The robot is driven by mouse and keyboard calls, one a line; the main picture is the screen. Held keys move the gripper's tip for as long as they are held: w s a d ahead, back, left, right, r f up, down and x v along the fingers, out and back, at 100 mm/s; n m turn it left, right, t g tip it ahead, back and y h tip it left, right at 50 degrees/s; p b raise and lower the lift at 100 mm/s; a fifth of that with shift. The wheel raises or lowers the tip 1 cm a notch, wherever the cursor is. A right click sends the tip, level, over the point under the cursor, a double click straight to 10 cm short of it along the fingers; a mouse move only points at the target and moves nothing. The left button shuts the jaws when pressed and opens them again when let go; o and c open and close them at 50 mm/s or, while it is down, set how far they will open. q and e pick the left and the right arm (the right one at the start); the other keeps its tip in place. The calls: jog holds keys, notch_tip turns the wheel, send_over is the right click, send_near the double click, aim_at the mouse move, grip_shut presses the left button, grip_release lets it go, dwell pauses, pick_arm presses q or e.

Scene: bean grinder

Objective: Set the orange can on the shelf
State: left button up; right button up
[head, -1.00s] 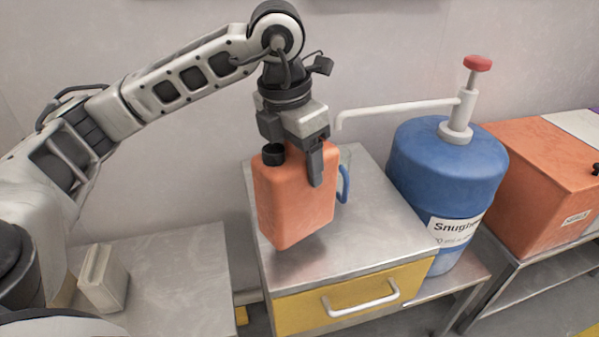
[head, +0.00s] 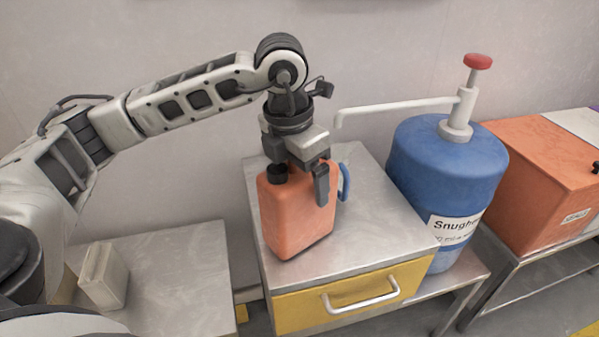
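The orange can (head: 293,215) is a jerrycan-shaped container with a black cap (head: 278,173). It is upright over the metal top of a cabinet (head: 375,235) with a yellow drawer. Its base is at or very near that top; I cannot tell whether it bears its full weight there. My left gripper (head: 318,184) comes down from above and is shut on the upper right part of the can. One finger shows on the near side; the other is hidden behind the can. My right gripper is not in view. Which surface is the shelf is not marked.
A blue handle (head: 344,182) of a partly hidden object stands close behind the can. A large blue pump drum (head: 445,165) is to the right, its white spout (head: 395,107) reaching left. An orange box (head: 540,180) lies further right. A pale block (head: 103,276) sits on a low left table (head: 175,270).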

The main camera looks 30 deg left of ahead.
pick_arm(q)
jog(key=shift+r+p, duration=0.3)
notch_tip(320, 180, up, 12)
jog(key=s, duration=0.1)
jog(key=shift+s+a+f, duration=0.2)
jog(key=shift+s+a, duration=0.1)
jog(key=shift+s, duration=0.05)
